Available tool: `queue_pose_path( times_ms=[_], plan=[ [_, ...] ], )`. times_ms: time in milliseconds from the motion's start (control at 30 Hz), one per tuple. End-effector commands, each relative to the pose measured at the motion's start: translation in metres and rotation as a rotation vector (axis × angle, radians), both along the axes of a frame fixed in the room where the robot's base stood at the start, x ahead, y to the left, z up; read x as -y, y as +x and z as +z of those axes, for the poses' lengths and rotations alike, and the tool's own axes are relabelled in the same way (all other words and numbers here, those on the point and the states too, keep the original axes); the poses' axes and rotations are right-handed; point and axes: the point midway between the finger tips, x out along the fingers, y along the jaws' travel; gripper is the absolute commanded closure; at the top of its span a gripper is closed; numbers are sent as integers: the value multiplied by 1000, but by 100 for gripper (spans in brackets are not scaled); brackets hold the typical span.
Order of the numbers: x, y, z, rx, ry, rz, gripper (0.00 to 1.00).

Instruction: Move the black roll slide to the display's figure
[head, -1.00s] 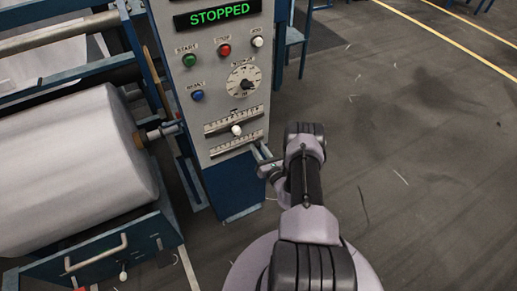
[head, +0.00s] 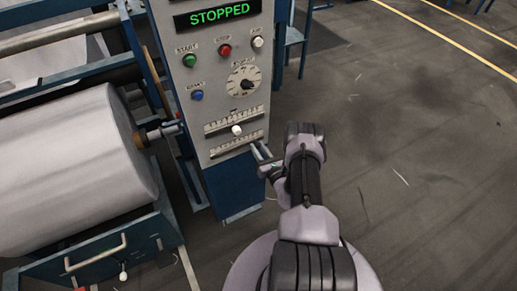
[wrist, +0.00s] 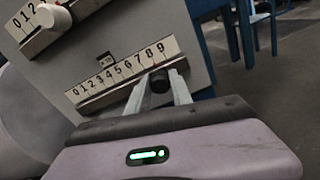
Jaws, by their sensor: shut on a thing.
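The black roll slide (wrist: 160,82) is a dark knob on the lower scale (wrist: 126,72) in the wrist view, near the scale's high end, below about 8 to 9. My gripper (wrist: 160,90) is shut on this knob, one pale finger on each side. The fingers hide part of the slot, so the exact reading cannot be told. In the head view my gripper (head: 262,157) is at the right end of the panel's lower scale, and the knob is hidden there. The display (head: 217,16) reads STOPPED in green; no figure shows on its visible part.
A white slide knob (head: 237,129) sits on the upper scale, also seen in the wrist view (wrist: 54,17). Above it are a dial (head: 244,82) and green, red, white and blue buttons. A large white roll (head: 75,170) stands left of the panel. Floor at right is open.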

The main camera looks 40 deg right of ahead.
Motion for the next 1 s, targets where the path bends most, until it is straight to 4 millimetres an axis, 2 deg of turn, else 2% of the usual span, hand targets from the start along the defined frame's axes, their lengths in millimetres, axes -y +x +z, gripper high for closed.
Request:
queue_pose_path(
  times_ms=[267,500,700,733,800,833,1000],
  plan=[
    [-1,-1,-1,-2,1,-1,100],
    [-21,4,-1,-4,1,2,100],
    [-20,4,-1,-3,1,1,100],
    [-20,4,-1,-3,1,1,70],
    [-20,4,-1,-3,1,1,56],
    [-20,4,-1,-2,0,0,52],
    [-20,4,-1,-2,0,0,52]
  ],
)
